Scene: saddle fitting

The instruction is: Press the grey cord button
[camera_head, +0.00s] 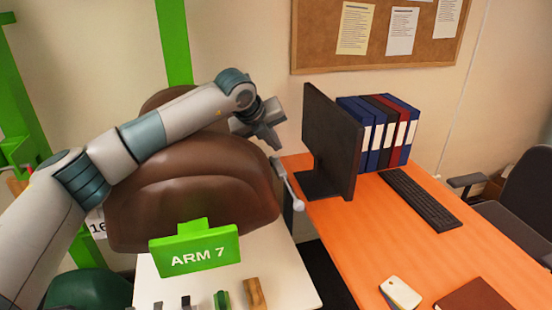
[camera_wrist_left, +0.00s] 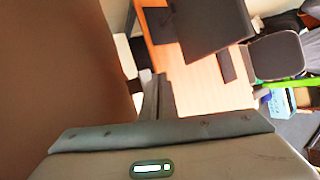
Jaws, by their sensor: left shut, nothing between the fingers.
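I cannot pick out a grey cord button for certain. A pale grey rod with a rounded end (camera_head: 298,204) hangs at the right side of the brown saddle (camera_head: 205,190), by the orange desk's edge. My left gripper (camera_head: 273,138) is shut and empty, above that rod and in front of the saddle's upper right edge. In the left wrist view, its closed fingers (camera_wrist_left: 157,95) point toward the gap between the saddle (camera_wrist_left: 60,70) and the desk. My right gripper is not in view.
The orange desk (camera_head: 365,230) holds a dark monitor (camera_head: 332,142), binders (camera_head: 380,133) and a keyboard (camera_head: 418,200). A green sign reading ARM 7 (camera_head: 195,250) stands on a white table (camera_head: 270,270). Green posts (camera_head: 174,40) rise behind. A thin cord (camera_head: 462,85) runs down the wall.

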